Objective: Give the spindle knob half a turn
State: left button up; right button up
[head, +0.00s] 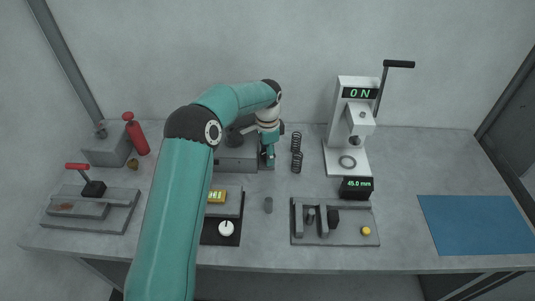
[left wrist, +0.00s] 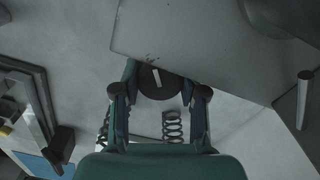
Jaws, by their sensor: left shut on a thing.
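The spindle knob (left wrist: 172,88) is a dark round disc with a white pointer line, on the face of a grey machine block (head: 231,160). In the left wrist view its pointer runs nearly up and down, tilted slightly. My left gripper (head: 268,157) is at the right front of the block. Its fingers stand on both sides of the knob in the left wrist view (left wrist: 159,92), shut on it. The knob is hidden behind my gripper in the head view. My right gripper is not in view.
Two dark coil springs (head: 297,151) stand just right of my gripper. A control box (head: 224,207) with a white dial sits near the front. A blue mat (head: 476,225) lies empty.

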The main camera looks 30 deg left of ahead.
pick_arm(q)
jog(key=shift+r, duration=0.15)
jog(key=o, duration=1.1)
jog(key=shift+o, duration=0.2)
notch_tip(320, 180, up, 12)
